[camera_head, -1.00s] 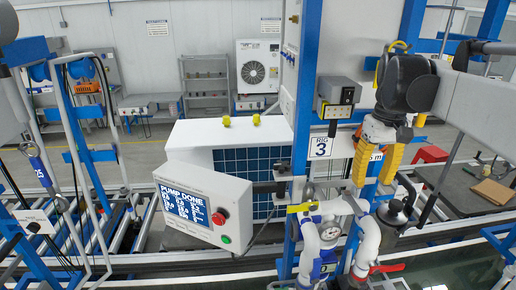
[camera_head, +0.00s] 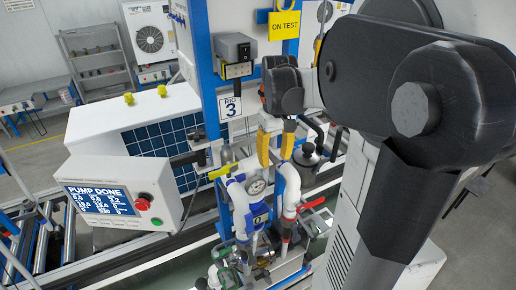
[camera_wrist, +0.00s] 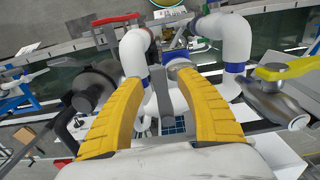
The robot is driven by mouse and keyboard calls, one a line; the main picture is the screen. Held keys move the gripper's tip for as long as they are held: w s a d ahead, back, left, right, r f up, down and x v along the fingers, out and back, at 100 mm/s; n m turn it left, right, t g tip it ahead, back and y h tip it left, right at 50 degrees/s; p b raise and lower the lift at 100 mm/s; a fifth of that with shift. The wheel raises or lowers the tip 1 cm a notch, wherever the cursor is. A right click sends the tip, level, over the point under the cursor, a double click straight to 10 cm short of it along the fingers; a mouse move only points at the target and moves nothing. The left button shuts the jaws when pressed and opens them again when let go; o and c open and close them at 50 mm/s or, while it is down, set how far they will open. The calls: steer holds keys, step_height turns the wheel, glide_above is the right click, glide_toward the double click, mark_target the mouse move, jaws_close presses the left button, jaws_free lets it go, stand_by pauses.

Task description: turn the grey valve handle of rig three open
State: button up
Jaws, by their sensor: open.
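In the wrist view, a slim grey handle (camera_wrist: 161,92) stands between the yellow fingers of my gripper (camera_wrist: 157,77). The fingers are open, one on each side of it, and contact cannot be told. In the head view the grey handle cannot be made out near the fingers. A yellow handle (camera_head: 223,171) is left of the pipes and a red handle (camera_head: 311,204) is right of them.
A control box (camera_head: 120,195) reading "PUMP DONE" juts out left of the rig. A round gauge (camera_head: 256,186) sits between the pipes. A yellow "ON TEST" sign (camera_head: 284,25) hangs above. A dark knobbed part (camera_head: 307,154) is close right of my fingers.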

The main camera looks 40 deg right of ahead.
jaws_close()
